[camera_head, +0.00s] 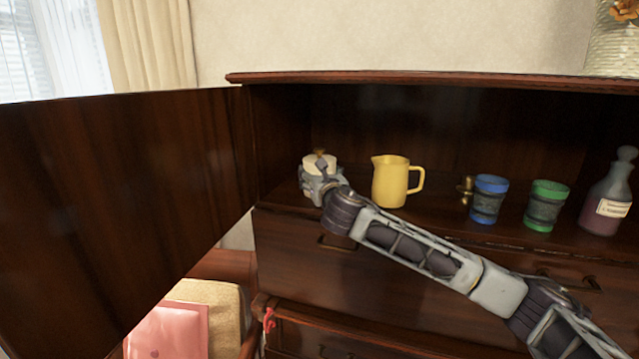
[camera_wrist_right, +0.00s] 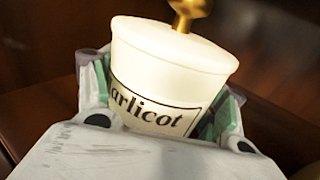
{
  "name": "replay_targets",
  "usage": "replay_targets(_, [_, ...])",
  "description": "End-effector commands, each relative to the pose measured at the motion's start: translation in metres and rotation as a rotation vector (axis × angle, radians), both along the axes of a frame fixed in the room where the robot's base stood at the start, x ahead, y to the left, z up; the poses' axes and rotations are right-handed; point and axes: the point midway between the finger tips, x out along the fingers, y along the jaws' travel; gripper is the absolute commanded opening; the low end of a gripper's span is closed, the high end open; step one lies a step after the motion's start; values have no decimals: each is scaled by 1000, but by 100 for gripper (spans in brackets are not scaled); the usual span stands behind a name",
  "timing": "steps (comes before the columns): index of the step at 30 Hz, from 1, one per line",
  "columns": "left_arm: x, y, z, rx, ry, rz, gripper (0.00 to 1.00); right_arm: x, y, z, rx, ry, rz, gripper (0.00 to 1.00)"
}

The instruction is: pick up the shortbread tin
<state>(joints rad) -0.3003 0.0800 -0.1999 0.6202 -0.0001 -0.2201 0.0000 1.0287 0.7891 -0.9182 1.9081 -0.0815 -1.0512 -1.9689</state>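No tin that I can read as shortbread shows. A white tapered jar (camera_wrist_right: 165,80) with a gold knob on its lid bears a label partly reading "arlicot". It also shows in the head view (camera_head: 320,162), at the left end of the cabinet shelf. My right gripper (camera_head: 318,183) is around this jar. In the wrist view its fingers (camera_wrist_right: 155,95) lie against both sides of the jar, with no clear gap. The jar's base is hidden, so I cannot tell whether it touches the shelf. My left gripper is out of view.
A yellow pitcher (camera_head: 390,182) stands just right of the jar. Further right are a blue-rimmed cup (camera_head: 488,200), a green-rimmed cup (camera_head: 546,206), a small brass object (camera_head: 465,190) and a labelled bottle (camera_head: 608,195). The open cabinet door (camera_head: 120,200) blocks the left side.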

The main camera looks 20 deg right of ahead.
Motion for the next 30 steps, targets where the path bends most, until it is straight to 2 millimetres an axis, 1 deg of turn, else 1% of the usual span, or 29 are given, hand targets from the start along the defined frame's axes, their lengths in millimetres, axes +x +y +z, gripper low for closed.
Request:
replay_targets(1, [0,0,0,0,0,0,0,0,0,0,0,0,0,60])
replay_targets(5, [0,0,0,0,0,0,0,0,0,0,0,0,0,44])
replay_targets(13, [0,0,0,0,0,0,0,0,0,1,0,-1,0,44])
replay_targets(17, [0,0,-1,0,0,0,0,0,0,6,1,-3,0,44])
replay_targets(23, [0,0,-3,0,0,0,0,0,0,22,1,-3,-1,44])
replay_targets(30, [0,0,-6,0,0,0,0,0,0,54,1,-4,0,44])
